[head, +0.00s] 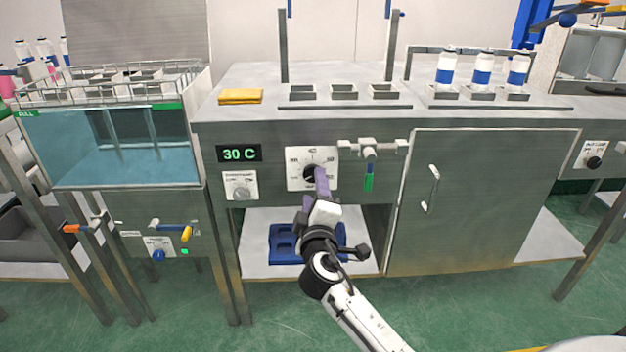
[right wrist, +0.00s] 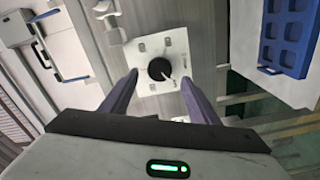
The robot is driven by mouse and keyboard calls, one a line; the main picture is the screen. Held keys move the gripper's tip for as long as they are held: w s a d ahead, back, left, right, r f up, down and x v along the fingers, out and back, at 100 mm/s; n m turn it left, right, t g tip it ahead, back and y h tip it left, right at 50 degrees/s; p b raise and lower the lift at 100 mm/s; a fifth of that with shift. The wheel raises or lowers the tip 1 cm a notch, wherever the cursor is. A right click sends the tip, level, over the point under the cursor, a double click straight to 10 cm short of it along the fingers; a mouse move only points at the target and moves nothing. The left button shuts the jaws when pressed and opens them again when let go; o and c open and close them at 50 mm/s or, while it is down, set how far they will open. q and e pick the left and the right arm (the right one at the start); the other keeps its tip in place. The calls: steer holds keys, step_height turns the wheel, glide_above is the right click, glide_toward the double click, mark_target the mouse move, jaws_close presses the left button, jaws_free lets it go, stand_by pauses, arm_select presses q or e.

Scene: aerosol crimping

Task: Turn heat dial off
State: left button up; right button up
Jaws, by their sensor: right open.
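The heat dial (right wrist: 160,69) is a round black knob with a white pointer line on a square white plate (head: 298,157), on the front of the metal bench. In the head view my right gripper (head: 320,178) reaches up to the plate and covers part of the knob (head: 309,173). In the right wrist view my right gripper (right wrist: 158,92) is open, with its two purple fingers apart on either side of the knob; I cannot tell whether they touch it. A green display (head: 239,153) left of the plate reads 30 C. My left gripper is not in view.
A smaller grey dial (head: 240,186) sits left of the plate. A blue tray (head: 283,243) lies on the shelf below. A water tank (head: 115,145) stands at the left.

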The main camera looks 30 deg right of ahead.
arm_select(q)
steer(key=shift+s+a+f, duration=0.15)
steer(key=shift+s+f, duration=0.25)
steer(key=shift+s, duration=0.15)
arm_select(e)
steer(key=v, duration=0.5)
steer(key=shift+s, duration=0.15)
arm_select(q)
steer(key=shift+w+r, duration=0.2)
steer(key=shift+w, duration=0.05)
